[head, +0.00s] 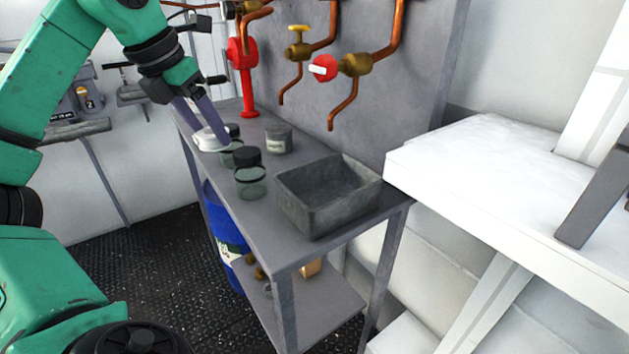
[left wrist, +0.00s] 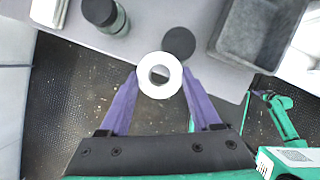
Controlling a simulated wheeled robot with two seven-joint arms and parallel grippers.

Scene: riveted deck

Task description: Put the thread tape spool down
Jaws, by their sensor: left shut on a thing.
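The thread tape spool (head: 211,139) is a white ring with a hole in its middle. My left gripper (head: 208,126) is shut on it, with a purple finger at either side. In the left wrist view the spool (left wrist: 146,82) sits between the fingertips (left wrist: 160,79) and overlaps the front edge of the grey bench (left wrist: 205,61). In the head view it is near the left long edge of the bench (head: 278,245). I cannot tell how high it is above the top.
Dark-lidded glass jars (head: 250,180) stand close beside the spool, one partly behind it. A grey tin (head: 279,139) is farther back. A grey open bin (head: 310,208) fills the bench's near right. A red valve post (head: 246,85) and copper pipes (head: 344,108) stand behind.

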